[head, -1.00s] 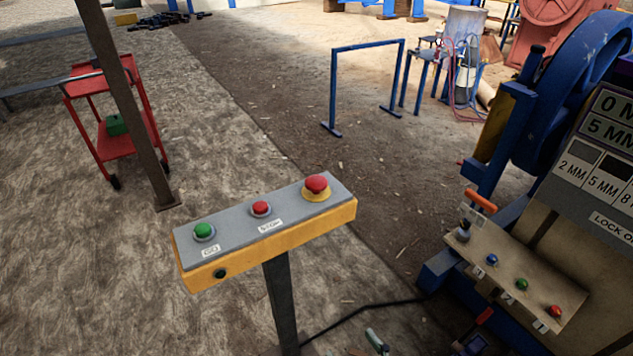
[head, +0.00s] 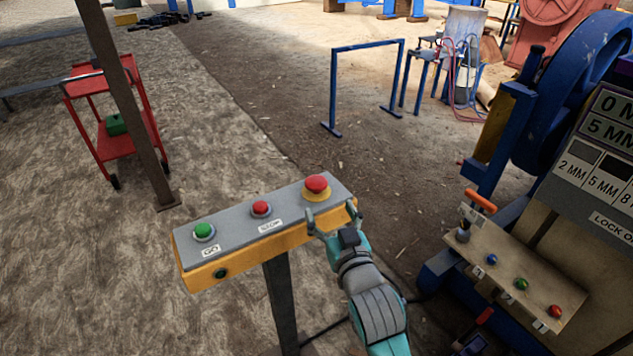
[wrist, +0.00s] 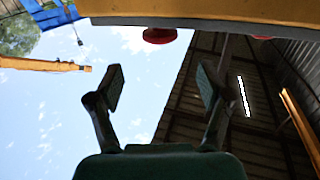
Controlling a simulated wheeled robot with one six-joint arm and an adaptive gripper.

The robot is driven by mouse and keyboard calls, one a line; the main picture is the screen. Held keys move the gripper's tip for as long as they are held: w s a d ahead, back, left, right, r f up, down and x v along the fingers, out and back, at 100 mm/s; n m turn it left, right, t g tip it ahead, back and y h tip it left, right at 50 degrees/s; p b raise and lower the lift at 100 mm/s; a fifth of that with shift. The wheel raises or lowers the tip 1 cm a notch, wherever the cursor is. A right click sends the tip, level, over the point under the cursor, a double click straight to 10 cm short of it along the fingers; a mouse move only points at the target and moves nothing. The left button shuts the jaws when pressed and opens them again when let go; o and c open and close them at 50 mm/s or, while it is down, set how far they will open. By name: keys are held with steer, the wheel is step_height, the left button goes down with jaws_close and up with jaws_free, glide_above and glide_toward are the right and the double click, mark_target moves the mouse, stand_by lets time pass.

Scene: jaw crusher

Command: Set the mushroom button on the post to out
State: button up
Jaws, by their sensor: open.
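The red mushroom button (head: 316,185) sits on a yellow collar at the right end of the grey-topped, yellow-sided control box (head: 262,238) on a dark post (head: 281,300). My gripper (head: 333,218) is at the box's front right edge, just below the mushroom button and apart from it. Its fingers are spread and empty. I cannot tell if the fingers touch the box.
A green GO button (head: 203,230) and a smaller red STOP button (head: 261,207) share the box top. At right stands the crusher's button panel (head: 520,280). A brown pole (head: 125,110) and red cart (head: 110,145) are at left. Open ground lies behind the box.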

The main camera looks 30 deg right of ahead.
mark_target(319, 188)
steer(key=x, duration=1)
steer(key=shift+w, duration=0.3)
